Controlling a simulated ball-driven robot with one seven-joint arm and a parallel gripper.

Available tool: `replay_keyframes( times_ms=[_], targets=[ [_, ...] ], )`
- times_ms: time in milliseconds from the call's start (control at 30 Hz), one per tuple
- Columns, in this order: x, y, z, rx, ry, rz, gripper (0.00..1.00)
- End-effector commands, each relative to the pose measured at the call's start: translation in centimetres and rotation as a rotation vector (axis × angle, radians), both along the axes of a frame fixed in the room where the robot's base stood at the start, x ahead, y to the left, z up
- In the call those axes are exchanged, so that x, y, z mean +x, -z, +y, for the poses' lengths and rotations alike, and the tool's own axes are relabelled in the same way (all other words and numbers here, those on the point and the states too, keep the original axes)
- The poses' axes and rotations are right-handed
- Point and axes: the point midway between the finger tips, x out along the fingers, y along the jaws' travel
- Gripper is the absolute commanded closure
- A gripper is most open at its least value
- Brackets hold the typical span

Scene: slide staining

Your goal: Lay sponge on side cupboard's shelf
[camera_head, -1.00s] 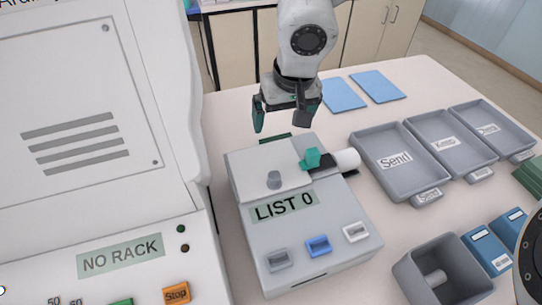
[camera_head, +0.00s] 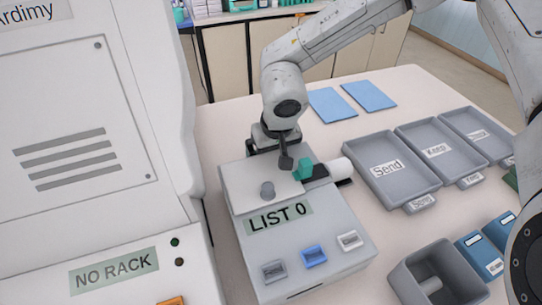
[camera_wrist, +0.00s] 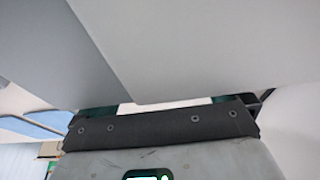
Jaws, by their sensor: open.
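My gripper (camera_head: 270,146) is behind and low over the back edge of the grey "LIST 0" machine (camera_head: 300,255), and one dark finger shows in front. In the wrist view my gripper (camera_wrist: 163,103) has its two green-tipped fingers wide apart, with nothing seen between them, close to a large pale grey surface. I see no sponge that I can make out in either view. Beige cupboards (camera_head: 230,62) stand at the back with doors shut; I cannot tell whether one is the side cupboard, and no shelf inside shows.
Grey trays (camera_head: 405,190) and blue sheets (camera_head: 333,104) lie to the right. A large white "NO RACK" machine (camera_head: 80,110) blocks the left. Bare table shows between sheets and machine.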

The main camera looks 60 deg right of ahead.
Motion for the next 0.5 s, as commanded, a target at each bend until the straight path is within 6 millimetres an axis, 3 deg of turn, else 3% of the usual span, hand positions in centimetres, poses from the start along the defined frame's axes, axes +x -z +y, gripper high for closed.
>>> replay_keyframes(
  times_ms=[233,500],
  targets=[
    [0.06,0.19,-0.04,-0.001,0.000,-0.001,0.00],
    [0.06,0.17,-0.04,-0.001,0.000,-0.001,0.25]
  ],
)
